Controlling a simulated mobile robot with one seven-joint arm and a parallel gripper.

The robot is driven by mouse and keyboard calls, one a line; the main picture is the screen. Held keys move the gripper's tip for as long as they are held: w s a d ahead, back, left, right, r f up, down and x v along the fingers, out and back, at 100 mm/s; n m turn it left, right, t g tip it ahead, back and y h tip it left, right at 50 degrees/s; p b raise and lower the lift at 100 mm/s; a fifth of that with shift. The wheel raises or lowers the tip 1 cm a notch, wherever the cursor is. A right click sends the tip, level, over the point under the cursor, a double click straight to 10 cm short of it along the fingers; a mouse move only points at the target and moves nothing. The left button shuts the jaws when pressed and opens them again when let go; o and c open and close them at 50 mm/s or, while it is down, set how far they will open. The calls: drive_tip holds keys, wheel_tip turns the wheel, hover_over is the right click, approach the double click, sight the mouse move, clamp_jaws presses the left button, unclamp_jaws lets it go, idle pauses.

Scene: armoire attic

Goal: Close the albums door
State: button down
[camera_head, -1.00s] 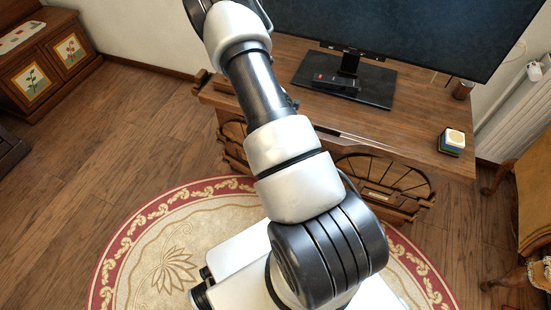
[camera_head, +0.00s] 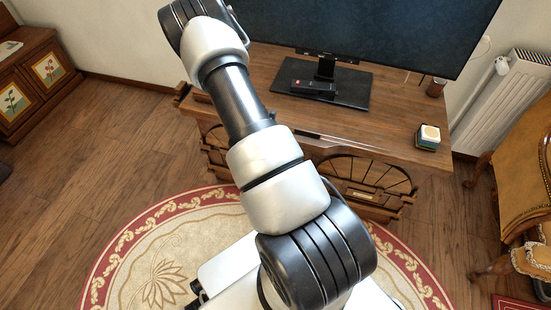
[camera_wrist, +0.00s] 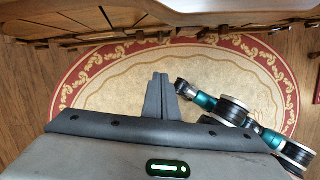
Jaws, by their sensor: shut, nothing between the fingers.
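The wooden TV stand (camera_head: 284,107) has fan-shaped carved fronts below its top. The right fan front (camera_head: 385,176) carries a small pale label, too small to read. The left fan front (camera_head: 216,140) is partly behind my arm. I cannot tell which one is the albums door, or how far either stands open. In the wrist view, my gripper (camera_wrist: 160,76) is shut and empty, with its fingers seen over the rug. A wooden furniture edge (camera_wrist: 200,15) crosses the top of that view, beyond the fingertips. My gripper is out of the head view.
A television (camera_head: 370,30), a dark remote (camera_head: 313,87) and a small stacked block (camera_head: 428,136) stand on the TV stand. A round rug (camera_head: 130,262) lies in front. A flower-panelled cabinet (camera_head: 30,80) is at far left. A chair (camera_head: 525,215) and radiator (camera_head: 505,95) are right.

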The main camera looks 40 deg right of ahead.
drive_tip(key=s+p+v, duration=0.1)
drive_tip(key=p+v, duration=0.3)
drive_tip(key=v, duration=0.6)
drive_tip(key=shift+a, duration=0.3)
drive_tip(key=w+a+r+m+t+h, duration=0.15)
drive_tip(key=r+m, duration=0.45)
drive_tip(key=r, duration=0.7)
drive_tip(key=w+a+r+m+t, duration=0.15)
drive_tip(key=r+m, duration=0.35)
drive_tip(key=r, duration=0.8)
drive_tip(key=s+a+r+m+t+y, duration=0.2)
drive_tip(key=s+a+r+m+y, duration=0.2)
drive_tip(key=s+a+r+m, duration=1)
drive_tip(key=s+a+r+n+p, duration=0.1)
drive_tip(key=r+p, duration=0.8)
drive_tip(key=r, duration=0.1)
drive_tip(key=s+a+r+n+p, duration=0.1)
drive_tip(key=s+r+p, duration=0.1)
drive_tip(key=r+p, duration=0.6)
wheel_tip(320, 180, up, 2)
drive_tip(key=shift+s+r+p, duration=0.1)
drive_tip(key=shift+s+p, duration=0.15)
drive_tip(key=shift+p, duration=0.1)
